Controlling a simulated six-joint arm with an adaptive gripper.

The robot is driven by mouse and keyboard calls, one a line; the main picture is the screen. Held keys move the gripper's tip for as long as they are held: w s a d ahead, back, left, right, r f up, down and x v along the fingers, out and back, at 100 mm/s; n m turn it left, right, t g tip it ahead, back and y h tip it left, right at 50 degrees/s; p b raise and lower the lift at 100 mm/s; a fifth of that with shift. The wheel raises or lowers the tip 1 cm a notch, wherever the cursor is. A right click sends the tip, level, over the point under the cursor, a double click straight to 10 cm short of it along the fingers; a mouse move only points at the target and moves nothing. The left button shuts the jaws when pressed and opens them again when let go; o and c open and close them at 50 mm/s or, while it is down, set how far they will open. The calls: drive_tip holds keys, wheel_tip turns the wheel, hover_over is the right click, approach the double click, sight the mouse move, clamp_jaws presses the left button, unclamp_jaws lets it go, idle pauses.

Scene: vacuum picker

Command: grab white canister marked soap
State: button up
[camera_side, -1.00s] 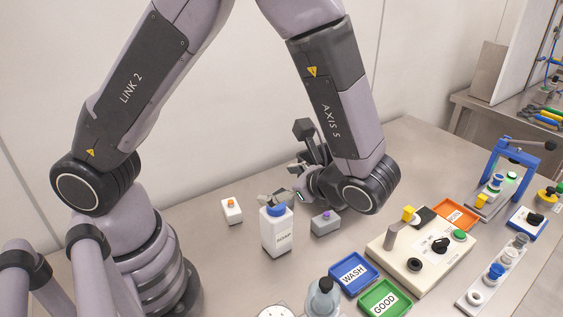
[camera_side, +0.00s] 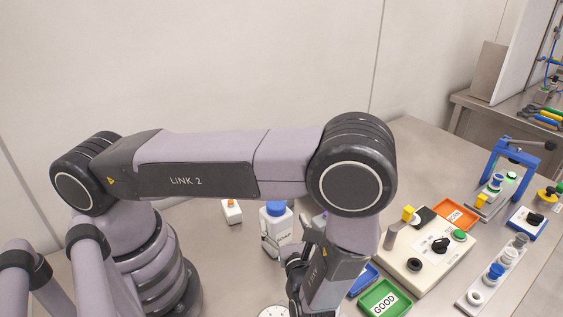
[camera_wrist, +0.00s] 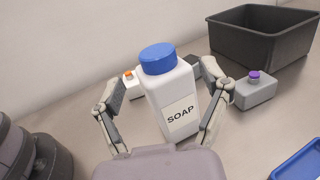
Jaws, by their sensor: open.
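The white soap canister (camera_side: 279,226) with a blue cap stands upright on the metal table, partly behind my arm in the side view. In the wrist view the canister (camera_wrist: 174,95) is upright with its SOAP label facing the camera. My gripper (camera_wrist: 166,100) is open, with one finger on the left and one on the right of the canister. The canister shows between the fingers, apart from the left one; whether the right one touches it I cannot tell. In the side view my gripper is mostly hidden behind my wrist.
A small white bottle with an orange cap (camera_side: 231,210) stands behind left. A grey bottle with a purple cap (camera_wrist: 255,91) and a black bin (camera_wrist: 262,45) are to the right. A control box (camera_side: 425,255), a green GOOD tray (camera_side: 379,298) and a blue tray (camera_wrist: 298,163) lie right.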

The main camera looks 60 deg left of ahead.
sight(278, 210)
drive_tip(key=x, duration=0.6)
drive_tip(key=shift+s, duration=0.25)
drive_tip(key=c, duration=1.2)
drive_tip(key=shift+c, duration=0.7)
drive_tip(key=shift+r, duration=0.15)
